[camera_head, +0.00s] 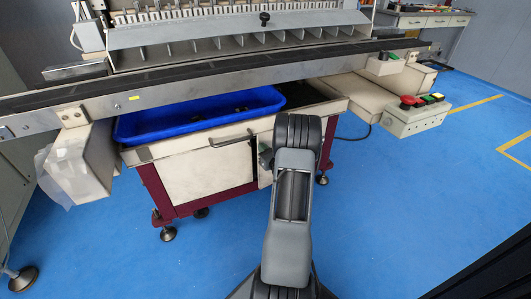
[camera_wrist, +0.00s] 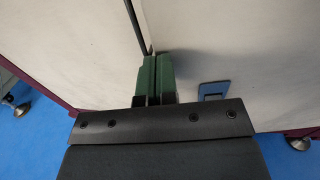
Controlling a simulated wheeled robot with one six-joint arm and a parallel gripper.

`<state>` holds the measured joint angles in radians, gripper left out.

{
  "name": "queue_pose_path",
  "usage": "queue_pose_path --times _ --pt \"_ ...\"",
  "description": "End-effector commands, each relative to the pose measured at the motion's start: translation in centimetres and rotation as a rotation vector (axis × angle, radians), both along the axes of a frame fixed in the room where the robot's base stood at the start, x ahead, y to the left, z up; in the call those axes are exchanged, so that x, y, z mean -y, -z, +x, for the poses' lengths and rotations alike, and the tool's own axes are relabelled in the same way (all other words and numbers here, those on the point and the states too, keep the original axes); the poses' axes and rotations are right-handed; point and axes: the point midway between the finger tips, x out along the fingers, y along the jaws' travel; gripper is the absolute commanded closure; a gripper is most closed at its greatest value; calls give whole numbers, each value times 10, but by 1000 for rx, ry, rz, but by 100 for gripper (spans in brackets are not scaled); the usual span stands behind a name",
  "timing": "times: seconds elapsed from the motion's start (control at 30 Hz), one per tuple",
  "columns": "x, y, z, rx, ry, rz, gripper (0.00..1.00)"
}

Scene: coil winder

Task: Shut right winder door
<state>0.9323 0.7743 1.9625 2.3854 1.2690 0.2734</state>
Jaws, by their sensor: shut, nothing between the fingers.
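The winder's lower cabinet has a white left door panel (camera_head: 205,180) with a dark bar handle (camera_head: 232,140) above it. The right winder door is mostly hidden behind my arm in the head view. In the wrist view the right door (camera_wrist: 245,45) is a pale panel with a dark recessed latch (camera_wrist: 214,90). A narrow dark gap (camera_wrist: 138,25) separates it from the left panel (camera_wrist: 70,45). My gripper (camera_wrist: 156,65), with green fingers, is shut and empty, its tips close to the right door's edge by the gap. I cannot tell whether they touch, or whether the door is fully flush.
A blue tray (camera_head: 190,120) sits above the cabinet under the long conveyor rail (camera_head: 220,75). A button box (camera_head: 415,117) juts out at the right. A white box (camera_head: 82,160) hangs at the left. The blue floor (camera_head: 400,200) at the right is clear.

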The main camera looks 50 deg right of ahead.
Motion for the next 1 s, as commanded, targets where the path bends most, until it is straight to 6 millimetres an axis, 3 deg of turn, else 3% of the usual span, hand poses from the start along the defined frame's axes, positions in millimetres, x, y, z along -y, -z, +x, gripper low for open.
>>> queue_pose_path --times 0.3,0.6,1.0 --pt "0 0 1 0 0 0 100" --pt "8 1 38 0 0 -1 100" --pt "7 0 37 -1 1 0 100"
